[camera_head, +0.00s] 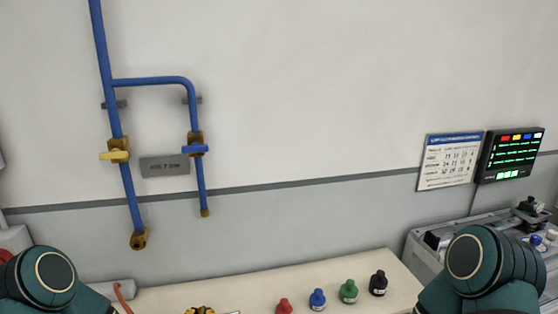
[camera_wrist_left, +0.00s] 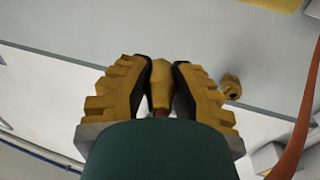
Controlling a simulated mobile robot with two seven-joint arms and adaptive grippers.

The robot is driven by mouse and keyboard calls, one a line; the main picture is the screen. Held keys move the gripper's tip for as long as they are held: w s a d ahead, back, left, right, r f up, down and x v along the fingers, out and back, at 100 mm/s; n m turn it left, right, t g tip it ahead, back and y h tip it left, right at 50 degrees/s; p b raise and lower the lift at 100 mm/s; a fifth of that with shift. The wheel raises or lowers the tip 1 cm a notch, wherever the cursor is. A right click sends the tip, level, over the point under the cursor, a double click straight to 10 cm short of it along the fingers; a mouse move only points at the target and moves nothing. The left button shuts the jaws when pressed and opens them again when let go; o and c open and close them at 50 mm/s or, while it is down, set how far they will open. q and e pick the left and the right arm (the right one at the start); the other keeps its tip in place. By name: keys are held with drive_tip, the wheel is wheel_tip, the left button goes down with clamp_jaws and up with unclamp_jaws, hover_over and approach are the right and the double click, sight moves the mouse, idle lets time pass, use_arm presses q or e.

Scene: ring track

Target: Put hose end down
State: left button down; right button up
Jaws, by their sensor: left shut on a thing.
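My left gripper (camera_wrist_left: 160,95) shows in the left wrist view with its yellow, black-padded fingers shut on a brass-coloured hose end (camera_wrist_left: 160,82). A reddish-brown hose (camera_wrist_left: 300,125) curves down the right side of that view. In the head view a piece of the hose (camera_head: 122,294) shows at the bottom left. Only yellow tips of the left gripper (camera_head: 200,311) show at the bottom edge, over the pale table (camera_head: 240,291); the held end is hidden there. My right gripper is out of view; only its arm shows.
Blue pipes (camera_head: 128,190) with a yellow valve handle (camera_head: 113,156) and a blue one (camera_head: 194,149) run down the wall. Red (camera_head: 284,306), blue (camera_head: 317,299), green (camera_head: 348,291) and black (camera_head: 378,283) bottles stand on the table. A brass fitting (camera_wrist_left: 231,87) is apart from the fingers.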

use_arm(q)
drive_tip(key=shift+s+d+f, duration=0.4)
drive_tip(key=shift+d, duration=0.25)
drive_tip(key=shift+r, duration=0.1)
